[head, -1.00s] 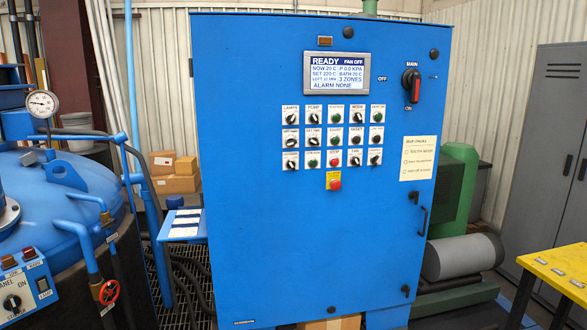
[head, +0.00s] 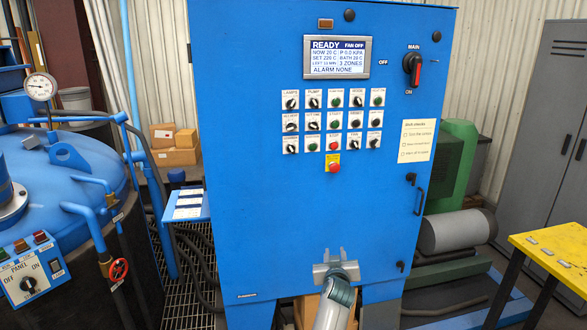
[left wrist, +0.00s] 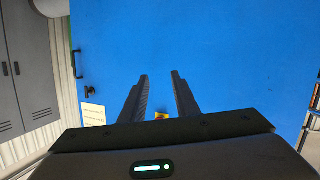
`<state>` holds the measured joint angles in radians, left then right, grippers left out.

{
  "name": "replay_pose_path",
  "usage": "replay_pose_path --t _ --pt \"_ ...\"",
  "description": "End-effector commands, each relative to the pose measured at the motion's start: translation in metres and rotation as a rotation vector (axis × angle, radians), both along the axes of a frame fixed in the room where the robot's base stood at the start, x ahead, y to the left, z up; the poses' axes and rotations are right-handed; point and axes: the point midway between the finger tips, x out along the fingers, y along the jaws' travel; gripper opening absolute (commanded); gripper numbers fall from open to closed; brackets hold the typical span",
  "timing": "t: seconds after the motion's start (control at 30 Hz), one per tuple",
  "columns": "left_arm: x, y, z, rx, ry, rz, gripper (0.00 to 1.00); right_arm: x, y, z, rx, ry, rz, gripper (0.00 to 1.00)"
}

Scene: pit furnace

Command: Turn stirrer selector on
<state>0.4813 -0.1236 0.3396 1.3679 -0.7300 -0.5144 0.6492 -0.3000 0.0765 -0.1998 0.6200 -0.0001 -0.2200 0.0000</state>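A small light-blue control box (head: 29,272) at the lower left carries a black selector knob (head: 28,284) between OFF and ON marks; the label below it is too small to read surely. The big blue cabinet (head: 240,220) has rows of small selectors and buttons (head: 334,121), whose labels are mostly unreadable. Its display (head: 338,57) reads READY. My left gripper (head: 335,252) is open and empty in front of the lower cabinet door, below the red emergency button (head: 334,167). In the left wrist view its parted fingers (left wrist: 160,82) point at the blue door. My right gripper is out of view.
A blue vessel (head: 75,165) with pipes and a gauge (head: 40,87) stands behind the control box. A small blue shelf (head: 186,205) juts out left of the cabinet. A yellow table (head: 555,258) is at the right. The cabinet door has a handle (head: 421,202).

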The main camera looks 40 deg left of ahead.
Motion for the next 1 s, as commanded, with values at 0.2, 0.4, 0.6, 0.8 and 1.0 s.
replay_pose_path --t 0.2,0.4,0.6,0.8,1.0 --pt "-0.004 0.065 0.185 -0.061 -0.266 0.216 0.28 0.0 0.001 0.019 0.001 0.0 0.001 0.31" --pt "-0.025 0.096 0.257 -0.1 -0.386 0.326 0.28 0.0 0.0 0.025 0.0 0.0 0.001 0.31" --pt "-0.03 0.101 0.268 -0.108 -0.408 0.346 0.28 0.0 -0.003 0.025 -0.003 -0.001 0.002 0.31" --pt "-0.029 0.101 0.268 -0.108 -0.407 0.343 0.28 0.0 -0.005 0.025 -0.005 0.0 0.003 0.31" --pt "-0.029 0.1 0.268 -0.107 -0.406 0.344 0.28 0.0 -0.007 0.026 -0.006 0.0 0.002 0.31"
